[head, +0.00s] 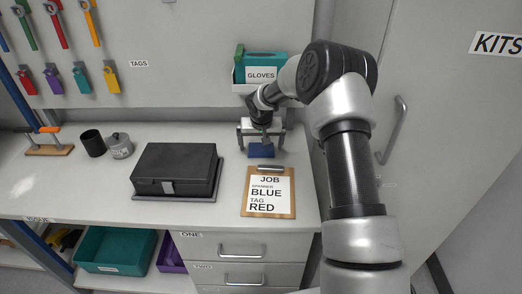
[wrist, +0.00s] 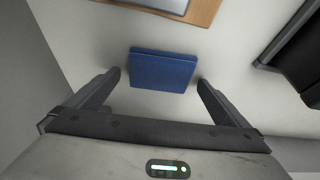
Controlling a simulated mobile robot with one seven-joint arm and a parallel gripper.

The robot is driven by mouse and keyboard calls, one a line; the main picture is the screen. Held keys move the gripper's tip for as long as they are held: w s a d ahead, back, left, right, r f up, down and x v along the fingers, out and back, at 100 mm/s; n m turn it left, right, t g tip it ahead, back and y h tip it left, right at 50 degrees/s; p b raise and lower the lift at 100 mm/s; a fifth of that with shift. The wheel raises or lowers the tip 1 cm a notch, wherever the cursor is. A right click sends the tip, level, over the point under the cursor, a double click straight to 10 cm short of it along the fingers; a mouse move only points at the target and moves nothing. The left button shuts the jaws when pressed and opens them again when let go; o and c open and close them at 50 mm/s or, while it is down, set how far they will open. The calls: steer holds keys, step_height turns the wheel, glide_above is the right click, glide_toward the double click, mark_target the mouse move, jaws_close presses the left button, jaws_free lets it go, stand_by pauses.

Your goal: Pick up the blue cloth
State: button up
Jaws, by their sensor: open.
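The blue cloth (head: 261,150) is a small folded rectangle lying on the white worktop, just behind the clipboard. In the wrist view the cloth (wrist: 162,70) lies flat, just past the fingertips and centred between them. My gripper (head: 261,138) is above and behind the cloth, with its fingers spread wider than the cloth. In the wrist view my gripper (wrist: 159,78) is open and empty, with a visible gap between each finger and the cloth. How high the fingertips are above the worktop is hard to tell.
A clipboard (head: 268,205) with a job sheet lies in front of the cloth. A black case (head: 175,165) stands to the left. A teal gloves box (head: 262,66) is mounted on the wall behind my gripper. The worktop (head: 228,150) between case and cloth is clear.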

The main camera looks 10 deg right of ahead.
mark_target(261, 148)
steer(key=shift+c, duration=0.3)
steer(key=c, duration=1.1)
steer(key=shift+o, duration=0.2)
steer(key=shift+s+r, duration=0.1)
steer(key=shift+r, duration=0.15)
step_height(261, 148, up, 7)
steer(key=shift+f, duration=0.1)
steer(key=s+a+b, duration=0.1)
steer(key=s+a, duration=0.1)
steer(key=s, duration=0.7)
steer(key=s+a+b, duration=0.2)
steer(key=s, duration=0.8)
steer(key=shift+s+f, duration=0.2)
